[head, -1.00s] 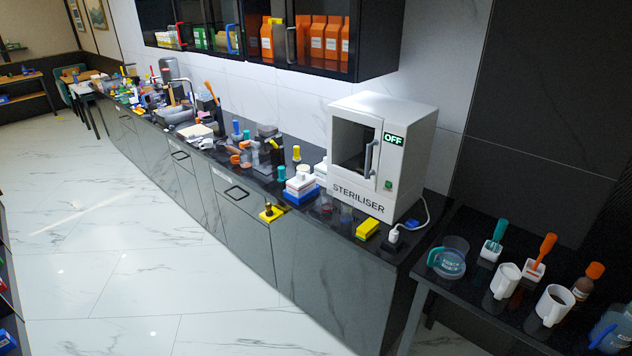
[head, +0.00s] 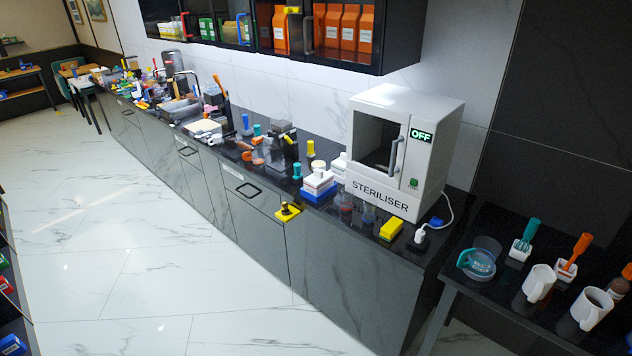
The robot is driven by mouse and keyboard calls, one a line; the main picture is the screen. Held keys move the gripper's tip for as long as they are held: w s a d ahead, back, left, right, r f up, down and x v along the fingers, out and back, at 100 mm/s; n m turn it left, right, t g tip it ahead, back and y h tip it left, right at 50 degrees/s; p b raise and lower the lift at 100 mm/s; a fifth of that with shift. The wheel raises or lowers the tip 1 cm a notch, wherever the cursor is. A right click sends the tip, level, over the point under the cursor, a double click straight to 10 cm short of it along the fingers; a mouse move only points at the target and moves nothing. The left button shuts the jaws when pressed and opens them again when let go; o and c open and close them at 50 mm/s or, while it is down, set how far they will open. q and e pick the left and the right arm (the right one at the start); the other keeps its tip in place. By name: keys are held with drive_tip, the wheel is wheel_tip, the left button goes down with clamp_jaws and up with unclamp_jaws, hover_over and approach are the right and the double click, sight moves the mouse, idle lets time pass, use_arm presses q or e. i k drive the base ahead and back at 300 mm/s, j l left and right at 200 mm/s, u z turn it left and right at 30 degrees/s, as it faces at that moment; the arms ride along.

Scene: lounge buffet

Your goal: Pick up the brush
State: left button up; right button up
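Which object is the brush is not certain. A teal-handled tool (head: 531,230) that looks like a brush stands tilted in a white holder on the dark table at right. An orange-handled one (head: 581,245) stands tilted in a similar white holder (head: 567,268) to its right. Their lower ends are hidden in the holders. Another long orange handle (head: 218,89) stands among clutter on the far part of the counter, too small to identify. Neither of my grippers is in view.
A dark counter runs along the wall, with a white steriliser (head: 440,160) reading OFF and a yellow block (head: 391,230). The marble floor (head: 130,250) at left is clear.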

sight(298, 176)
drive_tip(key=i+j+z, duration=0.1)
drive_tip(key=z, duration=0.3)
drive_tip(key=i+j+z, duration=0.1)
drive_tip(key=z, duration=0.35)
drive_tip(key=i+j+z, duration=0.15)
drive_tip(key=z, duration=0.25)
